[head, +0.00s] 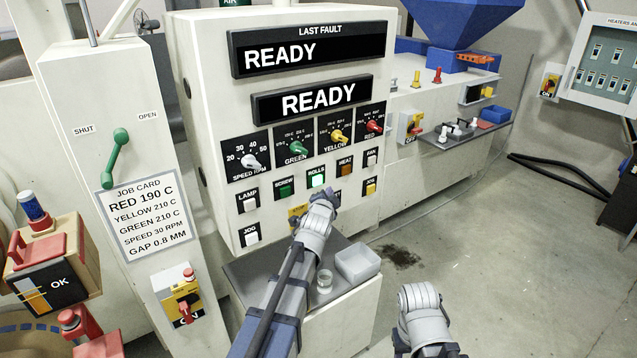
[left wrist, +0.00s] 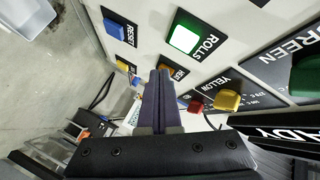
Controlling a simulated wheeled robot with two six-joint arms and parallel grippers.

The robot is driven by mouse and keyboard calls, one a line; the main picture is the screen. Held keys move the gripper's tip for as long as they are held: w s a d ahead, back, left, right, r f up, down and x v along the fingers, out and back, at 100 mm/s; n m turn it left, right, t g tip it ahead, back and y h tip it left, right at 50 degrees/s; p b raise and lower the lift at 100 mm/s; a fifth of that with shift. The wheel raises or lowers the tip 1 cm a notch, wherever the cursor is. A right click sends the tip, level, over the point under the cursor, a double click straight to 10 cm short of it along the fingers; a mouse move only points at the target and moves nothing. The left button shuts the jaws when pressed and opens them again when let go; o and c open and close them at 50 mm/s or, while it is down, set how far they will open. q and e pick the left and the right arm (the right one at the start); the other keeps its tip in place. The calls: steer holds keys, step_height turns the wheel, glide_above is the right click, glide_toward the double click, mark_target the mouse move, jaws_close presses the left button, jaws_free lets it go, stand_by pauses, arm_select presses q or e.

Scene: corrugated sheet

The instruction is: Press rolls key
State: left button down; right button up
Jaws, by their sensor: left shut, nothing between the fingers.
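The rolls key (head: 317,180) on the white control panel glows bright green in the head view. It also glows in the left wrist view (left wrist: 184,39), beside its ROLLS label. My left gripper (head: 325,198) is shut and empty. Its tip is just below and slightly right of the rolls key in the head view. In the left wrist view the closed fingers (left wrist: 160,78) show below the key in the picture, and the key's face is uncovered. Whether the fingers touch the panel is unclear. My right arm shows low at the right, without a clear view of its gripper.
Coloured knobs are above, under two READY displays (head: 318,99). A shelf below holds a grey tray (head: 358,263) and a glass (head: 324,279).

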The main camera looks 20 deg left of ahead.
arm_select(q)
steer(key=shift+s+d, duration=0.95)
steer(key=shift+d, duration=0.25)
steer(key=s+d+f+n+g+b, duration=0.1)
steer(key=s+d+f+n+g, duration=0.1)
steer(key=s+d+f+g, duration=0.35)
steer(key=s+d+f+n+g, duration=0.2)
steer(key=s+d+f, duration=0.1)
steer(key=s+f, duration=0.5)
steer(key=s+d+f+g, duration=0.1)
steer(key=s+d+g, duration=0.1)
steer(key=s, duration=0.4)
steer(key=s+d+f+n+g, duration=0.1)
steer(key=s+d+f+g, duration=0.1)
steer(key=s, duration=0.5)
steer(key=s+d+f+n+g+h+b, duration=0.1)
steer(key=s+d+f+g, duration=0.1)
steer(key=s+g, duration=0.2)
steer(key=s, duration=0.3)
steer(key=shift+d+f, duration=0.25)
steer(key=shift+d, duration=0.05)
